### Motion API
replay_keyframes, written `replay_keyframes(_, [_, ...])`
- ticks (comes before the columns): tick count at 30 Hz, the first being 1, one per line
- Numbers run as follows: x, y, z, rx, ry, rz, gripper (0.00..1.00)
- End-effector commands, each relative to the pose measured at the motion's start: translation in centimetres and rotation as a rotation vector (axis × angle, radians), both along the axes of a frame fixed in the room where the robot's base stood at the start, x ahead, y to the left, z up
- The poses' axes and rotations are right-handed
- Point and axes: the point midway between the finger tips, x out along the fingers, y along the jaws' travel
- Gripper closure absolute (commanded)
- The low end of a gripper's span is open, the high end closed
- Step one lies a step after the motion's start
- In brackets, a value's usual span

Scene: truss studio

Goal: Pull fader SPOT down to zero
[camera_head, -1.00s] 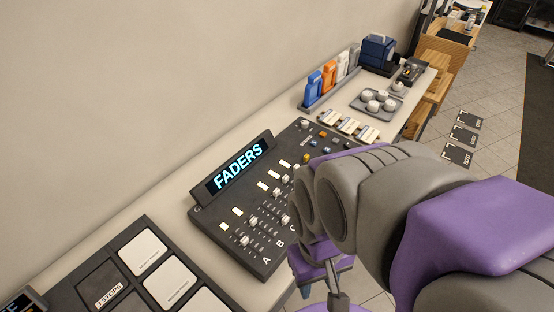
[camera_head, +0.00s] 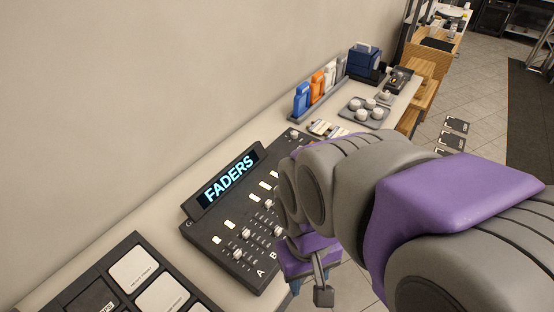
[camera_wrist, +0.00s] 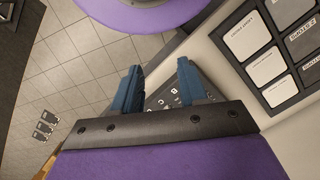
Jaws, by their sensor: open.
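The dark fader console (camera_head: 211,232) lies on the light counter, with a tilted lit sign (camera_head: 229,178) reading FADERS along its back. Several pale fader caps show on it, one of them near the front left (camera_head: 238,254). Letters A and B are readable at its front edge. I cannot read a SPOT label, and my arm hides the console's right part. In the wrist view my gripper (camera_wrist: 159,88) is open, with two blue fingers apart and nothing seen held. A lettered part of the console (camera_wrist: 164,97) shows between and beyond the fingers.
A pad panel (camera_head: 133,269) with large square buttons lies left of the console. Tiled floor lies to the right.

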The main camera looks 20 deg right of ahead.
Motion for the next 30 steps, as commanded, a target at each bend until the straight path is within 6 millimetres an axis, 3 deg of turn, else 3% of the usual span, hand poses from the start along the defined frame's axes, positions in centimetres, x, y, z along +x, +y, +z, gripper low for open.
replay_keyframes(16, [15.8,-2.0,2.6,-0.018,-0.047,-0.27,0.57])
replay_keyframes(30, [28.5,-5.7,1.3,-0.033,-0.079,-0.529,0.57])
